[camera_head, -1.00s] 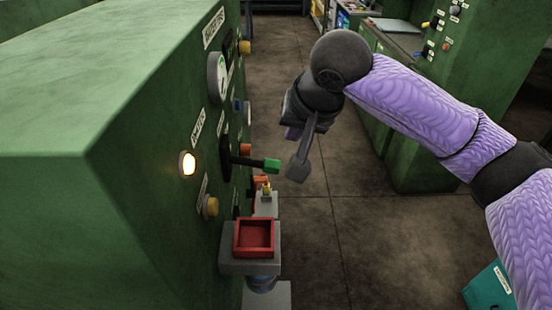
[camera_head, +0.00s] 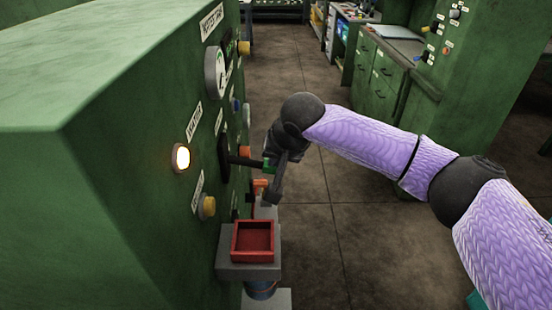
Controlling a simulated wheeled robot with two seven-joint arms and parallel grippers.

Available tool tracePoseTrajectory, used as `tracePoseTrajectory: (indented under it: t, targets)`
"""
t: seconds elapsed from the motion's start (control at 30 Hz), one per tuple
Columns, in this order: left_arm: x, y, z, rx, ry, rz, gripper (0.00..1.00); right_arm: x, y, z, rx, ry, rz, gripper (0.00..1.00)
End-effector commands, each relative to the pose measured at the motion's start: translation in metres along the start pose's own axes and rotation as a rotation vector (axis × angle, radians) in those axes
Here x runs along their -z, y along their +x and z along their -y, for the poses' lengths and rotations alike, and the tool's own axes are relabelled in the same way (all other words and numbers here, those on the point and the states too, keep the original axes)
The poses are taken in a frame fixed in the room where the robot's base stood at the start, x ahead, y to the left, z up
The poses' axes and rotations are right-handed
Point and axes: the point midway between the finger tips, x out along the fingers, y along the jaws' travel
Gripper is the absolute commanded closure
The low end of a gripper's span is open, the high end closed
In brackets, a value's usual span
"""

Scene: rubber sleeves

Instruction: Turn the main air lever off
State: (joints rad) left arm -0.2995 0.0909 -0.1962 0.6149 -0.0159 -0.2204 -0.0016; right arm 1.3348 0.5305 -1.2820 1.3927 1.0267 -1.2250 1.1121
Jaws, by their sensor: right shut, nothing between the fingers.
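A black lever (camera_head: 245,161) with a green tip sticks out roughly level from a dark slot in the side of the green cabinet (camera_head: 200,75). My right gripper (camera_head: 272,199) is shut and empty, its fingers pointing down beside the lever's end. The gripper partly covers the green tip. I cannot tell whether they touch. My left gripper is not in view.
A round gauge (camera_head: 215,72), a lit lamp (camera_head: 181,158) and a yellow knob (camera_head: 207,206) are on the cabinet side. A red tray (camera_head: 253,241) on a grey shelf juts out below the lever. The floor to the right is open.

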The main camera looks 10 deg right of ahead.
Motion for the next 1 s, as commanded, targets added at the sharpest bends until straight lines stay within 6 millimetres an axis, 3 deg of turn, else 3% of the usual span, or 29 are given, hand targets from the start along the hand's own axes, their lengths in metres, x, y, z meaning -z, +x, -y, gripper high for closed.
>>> tracePoseTrajectory:
  t: [0.17, 0.3, 0.43, 0.6, 1.0]
  targets:
    - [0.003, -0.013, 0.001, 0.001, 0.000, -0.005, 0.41, 0.002, -0.004, 0.003, 0.016, 0.005, 0.002, 1.00]
    - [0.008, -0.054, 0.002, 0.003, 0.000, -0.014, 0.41, 0.004, -0.006, 0.005, 0.067, 0.028, 0.007, 1.00]
    - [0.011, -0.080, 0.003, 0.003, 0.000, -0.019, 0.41, -0.004, 0.004, -0.002, 0.122, 0.067, 0.009, 1.00]
    - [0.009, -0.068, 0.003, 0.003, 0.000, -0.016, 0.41, -0.015, 0.027, -0.008, 0.258, 0.135, 0.004, 1.00]
    - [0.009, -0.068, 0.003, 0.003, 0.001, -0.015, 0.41, -0.015, 0.028, -0.008, 0.284, 0.146, 0.001, 1.00]
